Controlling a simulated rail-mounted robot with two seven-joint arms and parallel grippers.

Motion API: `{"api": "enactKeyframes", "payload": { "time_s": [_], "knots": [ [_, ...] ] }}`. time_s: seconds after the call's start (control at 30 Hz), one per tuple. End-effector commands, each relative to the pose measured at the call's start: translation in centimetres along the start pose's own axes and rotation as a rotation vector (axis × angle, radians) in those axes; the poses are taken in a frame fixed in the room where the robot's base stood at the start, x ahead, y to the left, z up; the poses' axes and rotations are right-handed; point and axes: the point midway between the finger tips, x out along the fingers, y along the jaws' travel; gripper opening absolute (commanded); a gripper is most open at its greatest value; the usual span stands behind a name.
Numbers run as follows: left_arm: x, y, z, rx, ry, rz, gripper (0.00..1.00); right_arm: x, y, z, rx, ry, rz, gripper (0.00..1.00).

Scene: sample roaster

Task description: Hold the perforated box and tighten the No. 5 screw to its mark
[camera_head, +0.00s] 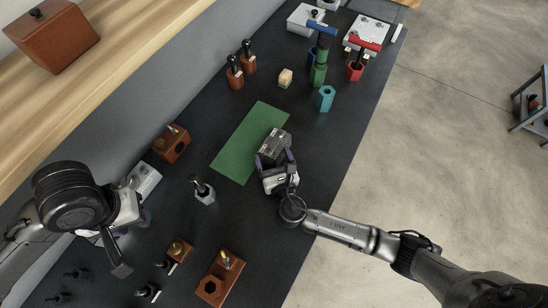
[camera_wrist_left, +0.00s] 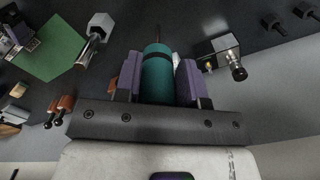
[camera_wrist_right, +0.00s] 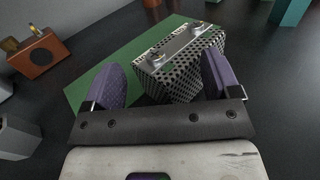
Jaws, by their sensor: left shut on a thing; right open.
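The perforated box (camera_head: 275,146) sits at the lower right edge of the green mat (camera_head: 236,150). In the right wrist view the box (camera_wrist_right: 178,72) is a dotted block with a light plate and screw heads on top. I cannot read which screw is No. 5. My right gripper (camera_wrist_right: 165,85) is open, its purple fingers on either side of the box; contact is not clear. My left gripper (camera_wrist_left: 160,78) is shut on a teal-handled tool (camera_wrist_left: 158,68) with a thin dark shaft, away from the box; the tool is largely hidden in the head view.
An empty-looking teal holder (camera_head: 326,98) stands near green (camera_head: 319,74) and red (camera_head: 355,72) holders. A grey holder with a dark-handled tool (camera_head: 203,191) stands left of the mat. Brown blocks (camera_head: 171,146) (camera_head: 220,279) stand along the left and front. Bare dark tabletop lies right of the mat.

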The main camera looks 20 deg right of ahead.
Motion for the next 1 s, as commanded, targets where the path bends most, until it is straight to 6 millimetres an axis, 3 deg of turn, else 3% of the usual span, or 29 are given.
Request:
{"api": "enactKeyframes", "payload": {
  "time_s": [1.0],
  "knots": [
    [-1.1,0.0,0.0,0.0,0.0,0.0,0.0,0.0,0.0,0.8,0.0,-0.004,0.0,0.82]
  ]
}}
